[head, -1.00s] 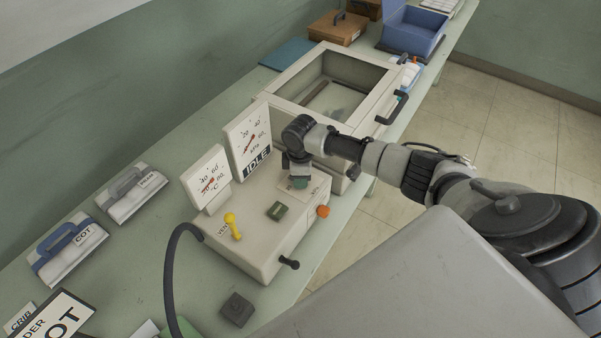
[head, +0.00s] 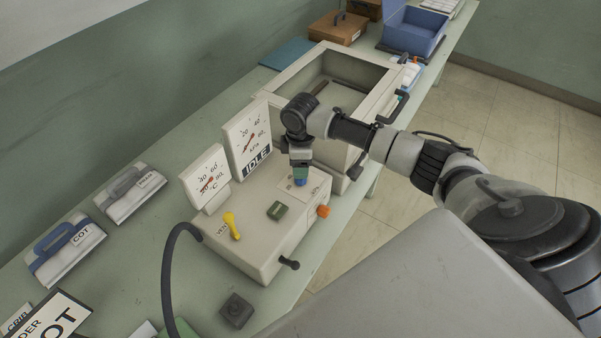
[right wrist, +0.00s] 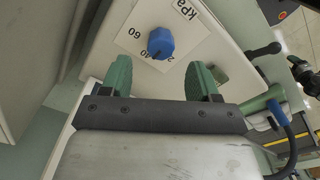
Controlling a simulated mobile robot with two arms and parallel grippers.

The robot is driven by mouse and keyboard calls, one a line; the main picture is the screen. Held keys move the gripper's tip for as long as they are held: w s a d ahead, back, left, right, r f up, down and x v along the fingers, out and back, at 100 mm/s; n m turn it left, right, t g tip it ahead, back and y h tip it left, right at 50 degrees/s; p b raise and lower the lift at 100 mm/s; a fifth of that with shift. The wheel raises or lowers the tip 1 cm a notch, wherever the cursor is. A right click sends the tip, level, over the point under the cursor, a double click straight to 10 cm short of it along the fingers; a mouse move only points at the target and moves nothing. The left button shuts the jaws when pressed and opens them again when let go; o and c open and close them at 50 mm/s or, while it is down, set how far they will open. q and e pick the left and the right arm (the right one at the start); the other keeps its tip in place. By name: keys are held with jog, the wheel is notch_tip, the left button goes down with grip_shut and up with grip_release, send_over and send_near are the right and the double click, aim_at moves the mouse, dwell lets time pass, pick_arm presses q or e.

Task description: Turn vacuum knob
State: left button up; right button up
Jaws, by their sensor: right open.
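The vacuum knob is a blue knob (right wrist: 160,43) on a white plate marked with numbers and "kPa" in the right wrist view. In the head view the blue knob (head: 301,182) shows at the back right of the beige control box (head: 262,250). My right gripper (head: 300,171) points down just above it in the head view. In the right wrist view the open green fingers (right wrist: 161,78) stand apart on either side of the knob's line, with nothing between them. The knob lies just beyond the fingertips, and contact is not visible. My left gripper is not in view.
Upright on the box stand a °C gauge (head: 206,178) and a kPa gauge (head: 247,142) with an "IDLE" sign. A yellow lever (head: 232,227), green switch (head: 277,211) and orange knob (head: 323,211) are close by. A glass-topped chamber (head: 378,113) stands behind the box.

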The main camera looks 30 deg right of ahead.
notch_tip(320, 180, up, 5)
jog(key=shift+r+b, duration=0.2)
jog(key=shift+b, duration=0.25)
